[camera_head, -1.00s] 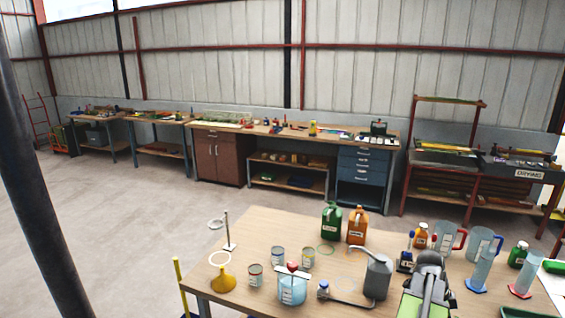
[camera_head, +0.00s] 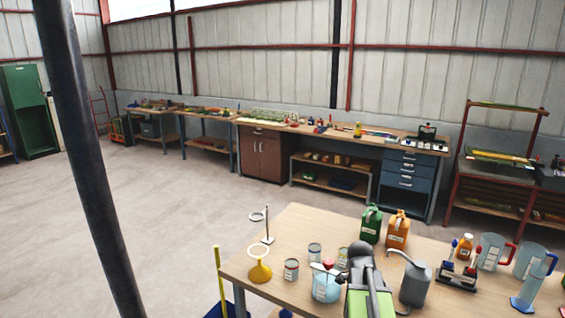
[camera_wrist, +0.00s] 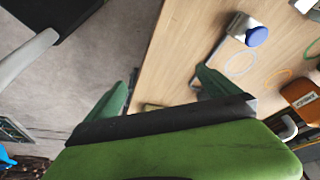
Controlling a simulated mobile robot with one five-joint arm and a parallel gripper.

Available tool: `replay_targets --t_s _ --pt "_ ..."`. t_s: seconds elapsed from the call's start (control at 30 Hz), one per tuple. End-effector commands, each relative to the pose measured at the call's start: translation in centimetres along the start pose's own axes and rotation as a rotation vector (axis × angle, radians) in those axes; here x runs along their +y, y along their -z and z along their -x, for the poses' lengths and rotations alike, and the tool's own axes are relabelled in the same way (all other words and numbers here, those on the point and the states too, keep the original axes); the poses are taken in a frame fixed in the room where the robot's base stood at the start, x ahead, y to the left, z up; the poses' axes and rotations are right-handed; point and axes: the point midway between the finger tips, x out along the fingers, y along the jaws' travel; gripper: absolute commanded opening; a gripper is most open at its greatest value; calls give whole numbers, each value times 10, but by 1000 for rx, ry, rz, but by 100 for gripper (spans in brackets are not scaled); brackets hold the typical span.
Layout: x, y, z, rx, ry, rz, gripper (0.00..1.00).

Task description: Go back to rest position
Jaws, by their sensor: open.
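My arm's dark and green end (camera_head: 365,285) shows at the bottom of the head view, in front of the wooden table. It hides part of the tabletop. In the wrist view my gripper (camera_wrist: 165,90) has its two green fingers spread apart, with nothing between them. It is over the table's edge; the floor shows on the left and the tabletop on the right.
On the table stand a yellow funnel (camera_head: 260,267), a ring stand (camera_head: 267,228), a blue beaker (camera_head: 325,287), a grey can (camera_head: 414,286), a green jug (camera_head: 370,225), an orange jug (camera_head: 397,231) and clear pitchers (camera_head: 490,252). The floor (camera_head: 170,220) to the left is bare.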

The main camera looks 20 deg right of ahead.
Motion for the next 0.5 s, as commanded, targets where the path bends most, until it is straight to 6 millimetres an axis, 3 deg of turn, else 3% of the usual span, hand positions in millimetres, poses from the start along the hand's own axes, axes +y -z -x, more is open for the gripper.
replay_targets --t_s 0.03,0.2,0.4,0.5 --pt "-10 -46 14 -18 27 108 100" --pt "-15 -180 55 -83 101 516 100" --pt "17 -304 92 -159 184 1054 100" --pt "37 -338 102 -202 231 1351 100"
